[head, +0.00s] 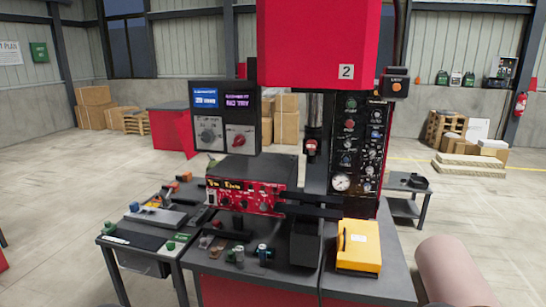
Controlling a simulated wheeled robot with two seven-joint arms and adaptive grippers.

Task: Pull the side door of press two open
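Press two, with a red upper housing (310,45) and a "2" label (346,71), stands in the middle of the head view. A black control panel (362,150) with buttons, knobs and a gauge is on its front right. A vertical ram (312,125) hangs below the housing. I cannot pick out the side door or its handle, so I cannot tell whether it is open or shut. Neither of my grippers is in view.
A red control unit (245,197), a yellow box (358,246) and a display box (222,118) are around the press. A small table (115,238) stands left, a dark stand (405,190) right. A pinkish cylinder (455,268) fills the lower right. Floor is open beyond.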

